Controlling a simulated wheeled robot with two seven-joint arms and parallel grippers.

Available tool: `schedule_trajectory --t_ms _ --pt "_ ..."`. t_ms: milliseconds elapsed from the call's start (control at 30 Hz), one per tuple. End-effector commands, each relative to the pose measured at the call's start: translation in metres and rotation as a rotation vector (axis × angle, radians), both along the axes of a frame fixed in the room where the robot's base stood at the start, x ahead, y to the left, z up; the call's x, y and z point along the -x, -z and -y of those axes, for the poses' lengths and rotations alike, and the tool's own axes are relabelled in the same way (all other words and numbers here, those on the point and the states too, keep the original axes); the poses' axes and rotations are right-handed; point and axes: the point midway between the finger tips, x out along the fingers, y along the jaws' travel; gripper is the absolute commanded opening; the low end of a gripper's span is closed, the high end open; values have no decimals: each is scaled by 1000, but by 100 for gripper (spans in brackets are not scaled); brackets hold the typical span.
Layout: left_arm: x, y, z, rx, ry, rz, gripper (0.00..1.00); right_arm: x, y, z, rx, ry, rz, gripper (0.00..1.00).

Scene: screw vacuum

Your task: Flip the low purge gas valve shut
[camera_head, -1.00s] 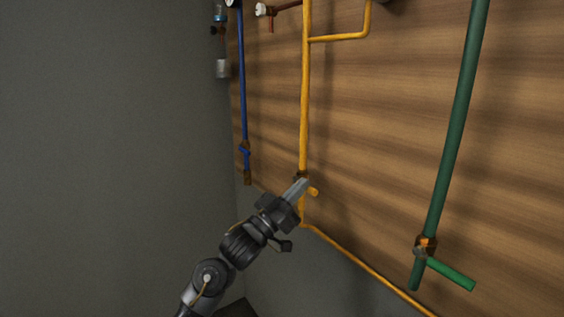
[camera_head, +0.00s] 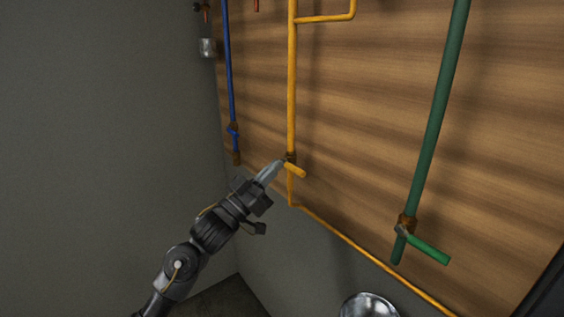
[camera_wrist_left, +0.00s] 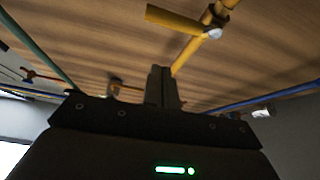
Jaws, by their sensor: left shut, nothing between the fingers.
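The yellow valve handle (camera_head: 295,170) is low on the vertical yellow pipe (camera_head: 291,90), on a brownish valve body. It points down and to the right, away from the pipe line. My left gripper (camera_head: 280,164) is shut and empty, with its tips close to the left of this valve; I cannot tell whether they touch it. In the left wrist view, the yellow handle (camera_wrist_left: 175,19) lies above the shut fingers (camera_wrist_left: 164,85), with a visible gap in the picture. No label shows which valve is the low purge gas one. My right gripper is out of view.
A green pipe (camera_head: 440,110) with a green lever (camera_head: 427,249) stands to the right. A blue pipe (camera_head: 229,70) with a small blue valve (camera_head: 233,131) is to the left. The yellow pipe bends and runs down right along the wooden panel (camera_head: 370,110). A shiny round object (camera_head: 368,306) is at the bottom.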

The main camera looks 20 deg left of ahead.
Motion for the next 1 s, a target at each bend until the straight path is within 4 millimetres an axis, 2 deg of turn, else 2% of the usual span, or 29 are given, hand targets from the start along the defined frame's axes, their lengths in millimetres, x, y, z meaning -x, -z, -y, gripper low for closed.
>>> schedule_trajectory --t_ms 33,100,333,1000 --pt "8 10 -5 -4 -2 0 0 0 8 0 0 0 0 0" --pt "18 16 -11 -3 -2 -1 0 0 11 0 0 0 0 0" --pt "37 27 -23 -2 -2 0 0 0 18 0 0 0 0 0" --pt "41 27 -24 -5 -4 4 0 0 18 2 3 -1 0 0"
